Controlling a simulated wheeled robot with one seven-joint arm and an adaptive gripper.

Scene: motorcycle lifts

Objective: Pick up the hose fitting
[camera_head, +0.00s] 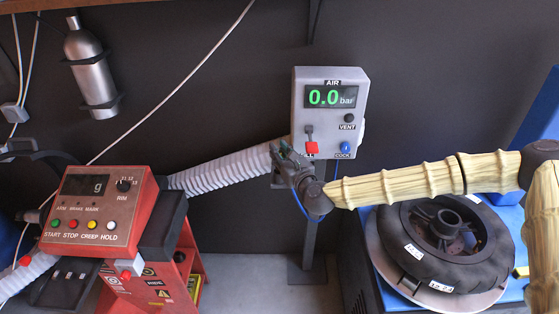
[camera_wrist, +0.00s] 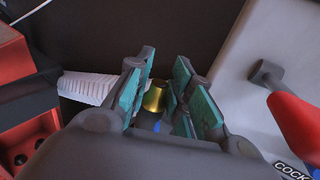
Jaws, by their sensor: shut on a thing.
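The hose fitting (camera_wrist: 154,97) is a small brass-coloured piece between the green-padded fingers in the wrist view. My gripper (camera_wrist: 160,95) is shut on it, with pads on both sides of it. In the head view my gripper (camera_head: 279,160) is in front of the lower left of the air gauge box, and the fitting is hidden there by the fingers. The white ribbed hose (camera_head: 222,169) runs from the red machine to behind my gripper. It also shows in the wrist view (camera_wrist: 88,87), left of the fingers. I cannot tell whether the fitting is joined to anything.
The grey air box (camera_head: 299,92) reads 0.0 bar and has a red lever (camera_head: 311,148) close to my gripper. The red control machine (camera_head: 100,215) stands at left. A tyre (camera_head: 440,245) lies on a blue stand below my arm. A metal cylinder (camera_head: 91,75) hangs on the wall.

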